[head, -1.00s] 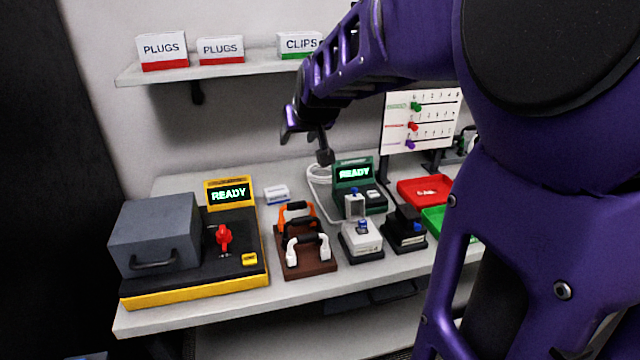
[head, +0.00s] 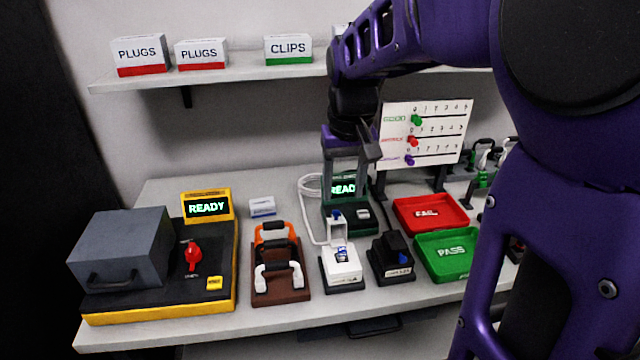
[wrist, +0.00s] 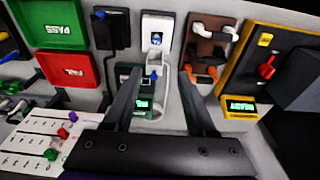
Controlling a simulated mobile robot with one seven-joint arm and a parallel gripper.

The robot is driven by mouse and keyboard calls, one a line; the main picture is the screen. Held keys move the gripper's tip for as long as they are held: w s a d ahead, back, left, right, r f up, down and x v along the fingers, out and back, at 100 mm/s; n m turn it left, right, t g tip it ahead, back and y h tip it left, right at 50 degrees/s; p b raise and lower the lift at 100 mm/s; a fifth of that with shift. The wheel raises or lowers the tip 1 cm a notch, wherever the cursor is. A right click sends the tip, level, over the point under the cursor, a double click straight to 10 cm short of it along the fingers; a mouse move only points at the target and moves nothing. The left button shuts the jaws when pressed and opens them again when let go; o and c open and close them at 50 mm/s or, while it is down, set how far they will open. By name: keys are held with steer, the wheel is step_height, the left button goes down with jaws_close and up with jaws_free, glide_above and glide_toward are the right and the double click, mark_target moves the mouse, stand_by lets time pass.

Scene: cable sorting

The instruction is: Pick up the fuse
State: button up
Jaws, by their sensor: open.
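I cannot tell for sure which thing is the fuse. A small blue-topped piece (head: 336,214) stands at the front of the green tester (head: 333,222) with the READY screen. Another small blue-and-white piece (head: 341,254) sits on the white block (head: 342,272) in front of it. My gripper (head: 347,178) is open and empty, pointing down in front of the tester's screen. In the wrist view my gripper (wrist: 161,78) has its fingers spread on either side of the tester (wrist: 143,104) and a blue-topped piece (wrist: 153,74). The white block (wrist: 157,30) shows beyond the fingertips.
A brown rack (head: 280,287) with orange, black and white handles stands left of the white block. A dark block (head: 391,260), red FAIL tray (head: 430,213) and green PASS tray (head: 446,254) are to the right. The scoreboard (head: 422,131) stands behind. A white cable (head: 307,205) loops beside the tester.

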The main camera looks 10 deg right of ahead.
steer(key=b, duration=0.2)
glide_above(342, 249)
steer(key=f, duration=1.2)
steer(key=shift+s+a, duration=0.2)
steer(key=shift+s, duration=0.1)
steer(key=shift+w+d+f, duration=0.15)
steer(key=shift+f, duration=1.2)
steer(key=shift+w+d+f, duration=0.1)
steer(key=shift+f, duration=1.25)
steer(key=shift+c, duration=0.3)
jaws_close()
